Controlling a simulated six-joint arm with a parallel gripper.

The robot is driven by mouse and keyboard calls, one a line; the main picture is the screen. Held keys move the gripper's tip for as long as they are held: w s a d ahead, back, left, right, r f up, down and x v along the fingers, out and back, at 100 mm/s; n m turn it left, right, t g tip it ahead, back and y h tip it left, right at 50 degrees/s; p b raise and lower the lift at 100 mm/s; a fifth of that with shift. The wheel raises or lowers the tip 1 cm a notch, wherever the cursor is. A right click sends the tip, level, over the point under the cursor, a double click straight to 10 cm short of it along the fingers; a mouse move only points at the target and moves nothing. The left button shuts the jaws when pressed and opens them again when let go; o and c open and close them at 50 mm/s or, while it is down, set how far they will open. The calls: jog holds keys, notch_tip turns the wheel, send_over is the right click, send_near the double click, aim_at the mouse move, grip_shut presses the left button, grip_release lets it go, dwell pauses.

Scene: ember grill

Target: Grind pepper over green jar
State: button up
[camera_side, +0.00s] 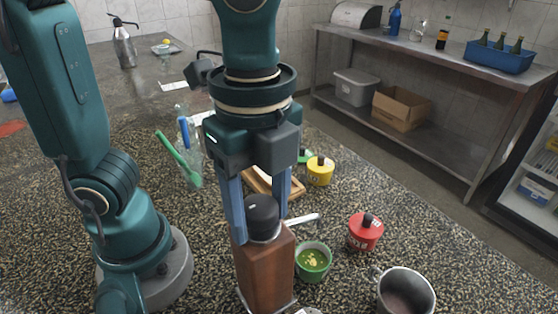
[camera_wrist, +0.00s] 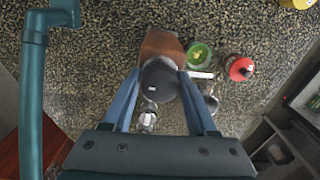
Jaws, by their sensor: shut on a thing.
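A pepper mill with a square brown wooden body (camera_side: 265,270) and a black round top stands upright near the front in the side view. It also shows in the wrist view (camera_wrist: 163,45). My gripper (camera_side: 262,215) points down and is shut on the mill, with a blue finger on each side of the black top. In the wrist view my gripper (camera_wrist: 160,78) shows the same hold. A green jar (camera_side: 304,156) is partly hidden behind my gripper and a yellow jar. I cannot tell whether the mill's base touches the counter.
A green bowl (camera_side: 313,262) with green contents stands just right of the mill, with a metal handle behind it. A red jar (camera_side: 365,231), yellow jar (camera_side: 320,171) and metal pot (camera_side: 405,292) stand farther right.

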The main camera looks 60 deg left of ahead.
jog(key=m, duration=0.6)
jog(key=shift+m, duration=0.3)
jog(key=o, duration=0.8)
jog(key=shift+c, duration=0.2)
